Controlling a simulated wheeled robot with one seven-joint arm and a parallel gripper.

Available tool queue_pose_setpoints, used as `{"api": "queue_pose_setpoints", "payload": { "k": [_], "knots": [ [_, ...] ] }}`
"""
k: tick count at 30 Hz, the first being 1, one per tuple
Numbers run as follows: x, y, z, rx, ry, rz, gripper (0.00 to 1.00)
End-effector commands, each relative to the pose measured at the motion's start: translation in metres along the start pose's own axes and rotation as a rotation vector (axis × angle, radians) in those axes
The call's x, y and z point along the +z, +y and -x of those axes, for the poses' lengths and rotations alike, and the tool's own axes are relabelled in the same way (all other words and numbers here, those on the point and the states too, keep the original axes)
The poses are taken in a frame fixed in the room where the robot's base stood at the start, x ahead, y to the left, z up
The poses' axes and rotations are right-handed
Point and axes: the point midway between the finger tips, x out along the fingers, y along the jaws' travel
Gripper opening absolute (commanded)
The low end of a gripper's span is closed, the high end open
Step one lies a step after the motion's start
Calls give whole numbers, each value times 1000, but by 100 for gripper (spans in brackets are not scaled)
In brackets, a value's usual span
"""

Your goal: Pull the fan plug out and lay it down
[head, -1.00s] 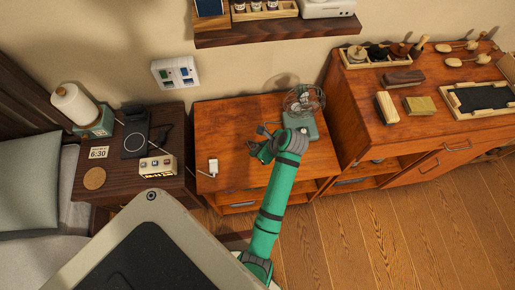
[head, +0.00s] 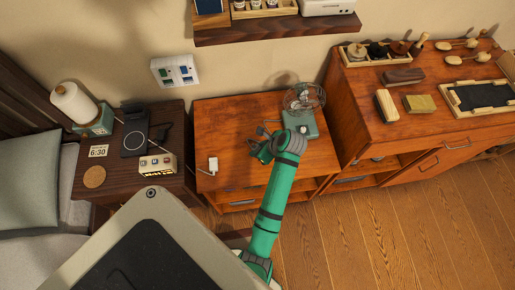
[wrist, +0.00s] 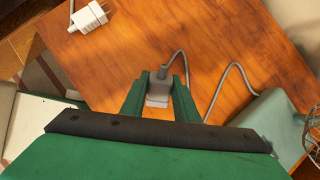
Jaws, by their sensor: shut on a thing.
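My gripper (wrist: 158,85) is shut on a grey plug (wrist: 157,94), with a finger on each side of it. A grey cord leaves the plug; another stretch of cord runs beside the fan. In the head view my gripper (head: 260,146) is low over the wooden cabinet top (head: 240,118), left of the small green fan (head: 308,123). The fan base also shows in the wrist view (wrist: 265,120). I cannot tell whether the plug touches the wood. The wall outlet panel (head: 175,71) is behind and to the left, away from my gripper.
A white charger plug (head: 213,165) lies on the cabinet top, left of my gripper; it also shows in the wrist view (wrist: 90,18). A shelf (head: 280,28) hangs above. Wood between charger and gripper is clear.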

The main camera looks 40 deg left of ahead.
Motion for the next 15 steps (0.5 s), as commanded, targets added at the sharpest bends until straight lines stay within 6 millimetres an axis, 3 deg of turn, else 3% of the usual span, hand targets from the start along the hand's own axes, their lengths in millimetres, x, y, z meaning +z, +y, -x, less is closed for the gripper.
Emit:
{"api": "queue_pose_setpoints", "payload": {
  "k": [15],
  "knots": [
    [-4,0,-7,0,0,0,1]
  ]
}}
